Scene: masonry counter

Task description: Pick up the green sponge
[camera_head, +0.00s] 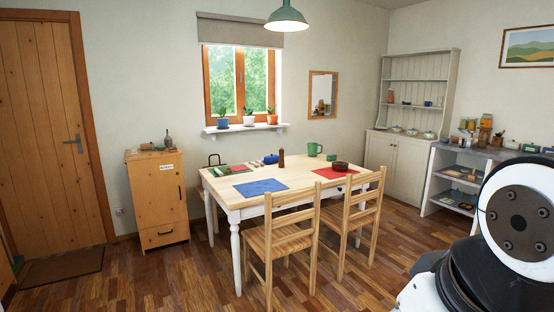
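I cannot tell for certain which thing is the green sponge. A small green block (530,148) lies on the counter at the right, close to my arm in the picture. Another small dark green item (331,157) lies on the dining table, just in front of a green mug (314,149). Both are too small to make out as a sponge. My gripper is not in view; only white and black parts of my arm show at the lower right, and they hide part of the counter.
The counter (470,153) at the right holds jars and small items, with filled shelves below. The wooden table (240,198) stands mid-room, with two chairs (283,240) on its near side. A small cabinet (158,205) stands left. Floor (200,275) is clear at front left.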

